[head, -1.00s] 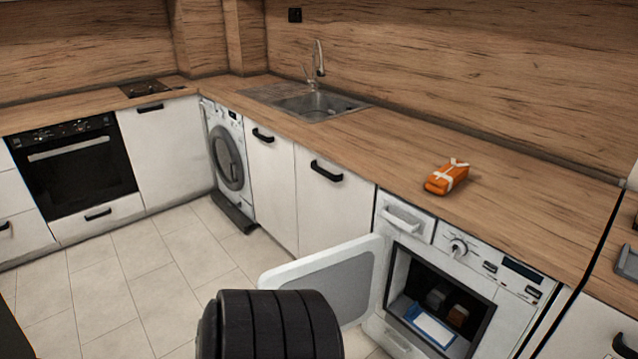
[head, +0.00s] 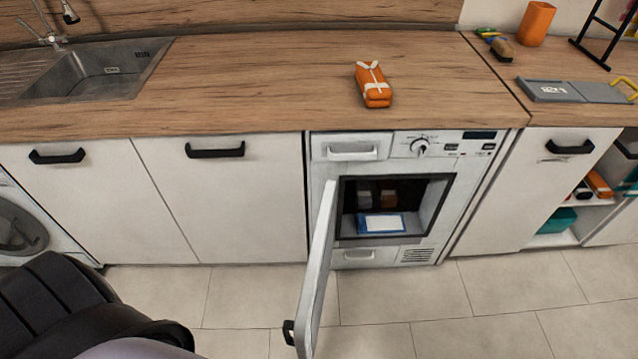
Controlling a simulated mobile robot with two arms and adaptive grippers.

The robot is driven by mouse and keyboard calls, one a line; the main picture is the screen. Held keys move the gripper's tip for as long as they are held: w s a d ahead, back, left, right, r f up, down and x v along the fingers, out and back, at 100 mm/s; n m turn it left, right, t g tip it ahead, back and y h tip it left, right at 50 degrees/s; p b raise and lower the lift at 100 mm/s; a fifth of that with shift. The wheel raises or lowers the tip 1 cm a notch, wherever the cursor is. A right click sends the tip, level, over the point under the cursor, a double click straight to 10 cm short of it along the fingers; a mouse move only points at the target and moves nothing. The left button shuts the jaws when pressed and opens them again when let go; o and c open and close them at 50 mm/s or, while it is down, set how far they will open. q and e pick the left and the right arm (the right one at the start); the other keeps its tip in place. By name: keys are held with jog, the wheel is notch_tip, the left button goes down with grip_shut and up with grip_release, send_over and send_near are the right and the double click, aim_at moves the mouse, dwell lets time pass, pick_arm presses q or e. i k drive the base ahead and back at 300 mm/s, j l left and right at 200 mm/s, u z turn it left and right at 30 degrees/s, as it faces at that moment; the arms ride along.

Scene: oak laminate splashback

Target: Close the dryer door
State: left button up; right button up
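The white dryer (head: 405,255) is built in under the counter, right of the middle in the head view. Its door (head: 319,262) is hinged on the left side and stands wide open, pointing out toward me. A black handle (head: 289,333) shows at the door's free edge. Inside the drum opening lie a blue and white flat item (head: 381,223) and some small boxes (head: 388,197). A dark part of my own arm fills the lower left corner. Neither gripper's fingers are visible.
An orange package with white straps (head: 374,86) lies on the wooden counter (head: 250,85) above. A sink (head: 95,72) is at the left. An open shelf (head: 572,222) stands at the right. The tiled floor (head: 480,300) before the dryer is clear.

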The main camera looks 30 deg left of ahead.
aim_at(305, 326)
jog(key=k+j, duration=0.15)
jog(key=j, duration=0.25)
jog(key=k+j, duration=0.1)
jog(key=j, duration=0.35)
jog(key=k+j, duration=0.15)
jog(key=j, duration=0.25)
